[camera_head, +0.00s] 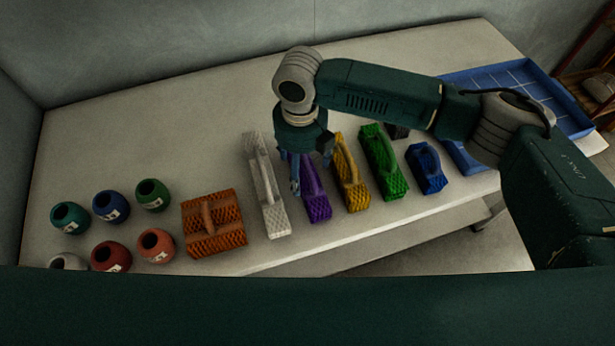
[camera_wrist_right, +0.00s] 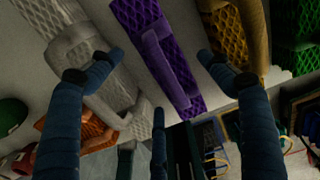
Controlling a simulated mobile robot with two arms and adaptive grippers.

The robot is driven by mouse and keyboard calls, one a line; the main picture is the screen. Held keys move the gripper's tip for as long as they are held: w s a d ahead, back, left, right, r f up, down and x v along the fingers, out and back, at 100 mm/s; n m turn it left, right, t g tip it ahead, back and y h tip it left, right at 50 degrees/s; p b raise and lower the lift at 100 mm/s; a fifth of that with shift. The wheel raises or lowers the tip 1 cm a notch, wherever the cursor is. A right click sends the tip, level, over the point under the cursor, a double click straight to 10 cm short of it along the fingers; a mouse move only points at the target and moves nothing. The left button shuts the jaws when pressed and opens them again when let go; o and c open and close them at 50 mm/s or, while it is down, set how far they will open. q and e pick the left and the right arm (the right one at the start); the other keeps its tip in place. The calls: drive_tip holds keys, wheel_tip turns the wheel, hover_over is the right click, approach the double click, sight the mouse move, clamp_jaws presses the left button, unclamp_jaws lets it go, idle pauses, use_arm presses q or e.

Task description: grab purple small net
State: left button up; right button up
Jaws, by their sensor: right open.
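The purple small net (camera_head: 316,200) is a long narrow bundle with a handle along its top. It lies on the table between the white net (camera_head: 264,190) and the yellow net (camera_head: 350,180). My right gripper (camera_head: 297,186) points down at it and hides its far part in the head view. In the right wrist view the purple net (camera_wrist_right: 160,50) runs between the spread fingers of my right gripper (camera_wrist_right: 160,65). The fingers are open, with nothing held between them. My left gripper is not in view.
A green net (camera_head: 383,165) and a blue net (camera_head: 427,168) lie to the right, an orange net (camera_head: 213,225) to the left. Several round pots (camera_head: 110,206) stand farther left. A blue tray (camera_head: 545,95) is at the right end. The table's back left is clear.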

sight(303, 176)
wheel_tip(303, 176, down, 4)
drive_tip(key=shift+s+d+r+p, duration=0.1)
drive_tip(key=shift+s+d+p, duration=0.05)
drive_tip(key=shift+p, duration=0.55)
drive_tip(key=shift+f, duration=0.65)
drive_tip(key=c, duration=1.4)
drive_tip(key=shift+r, duration=0.1)
drive_tip(key=shift+c, duration=0.2)
